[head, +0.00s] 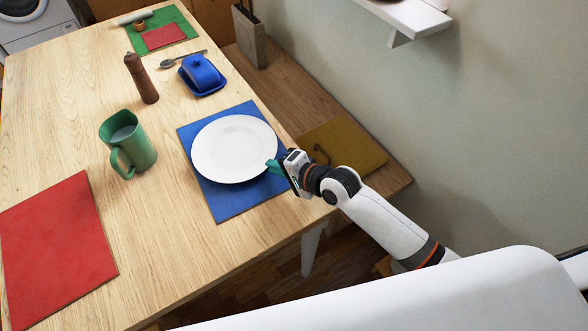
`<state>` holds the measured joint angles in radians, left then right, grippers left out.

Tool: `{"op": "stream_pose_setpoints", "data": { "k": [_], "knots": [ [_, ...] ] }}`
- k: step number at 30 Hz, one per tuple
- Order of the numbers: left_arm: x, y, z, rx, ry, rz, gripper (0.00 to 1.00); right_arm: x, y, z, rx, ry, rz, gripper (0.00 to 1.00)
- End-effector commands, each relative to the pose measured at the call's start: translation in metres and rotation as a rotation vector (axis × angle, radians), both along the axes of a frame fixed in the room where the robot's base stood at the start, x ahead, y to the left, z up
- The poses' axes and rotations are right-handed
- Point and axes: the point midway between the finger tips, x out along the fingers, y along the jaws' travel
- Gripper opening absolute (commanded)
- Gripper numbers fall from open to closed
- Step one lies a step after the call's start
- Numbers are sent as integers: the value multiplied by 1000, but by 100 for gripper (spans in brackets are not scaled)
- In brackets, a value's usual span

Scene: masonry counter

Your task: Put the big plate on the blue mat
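The big white plate (235,148) lies over the blue mat (230,203), with the mat's corners and edges showing around it. Whether the plate rests fully on the mat or is held slightly above it, I cannot tell. My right gripper (277,168) is at the plate's right rim, with a teal fingertip at the rim's edge. The gap between its fingers is hidden, so I cannot tell whether it grips the rim. My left gripper is not in view.
A green mug (133,147) stands left of the plate, near a red mat (58,243). A brown pepper mill (141,78), a blue butter dish (201,75) and a spoon (181,59) are farther back. A green mat (178,22) lies at the far end. A bench (270,95) runs along the right.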

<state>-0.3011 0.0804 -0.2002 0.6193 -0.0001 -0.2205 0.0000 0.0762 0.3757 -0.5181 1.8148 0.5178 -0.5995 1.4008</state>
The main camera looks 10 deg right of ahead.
Motion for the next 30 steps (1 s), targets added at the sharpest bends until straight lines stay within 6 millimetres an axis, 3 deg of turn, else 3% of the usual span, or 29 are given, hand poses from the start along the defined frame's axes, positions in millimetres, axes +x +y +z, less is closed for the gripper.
{"op": "stream_pose_setpoints", "data": {
  "k": [6,12,30],
  "knots": [
    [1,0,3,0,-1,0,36,-35,-28,22,-2,1,0,12],
    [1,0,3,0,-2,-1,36,-56,-44,36,-1,2,0,12],
    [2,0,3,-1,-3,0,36,-62,-48,41,0,0,0,12]
  ]
}}
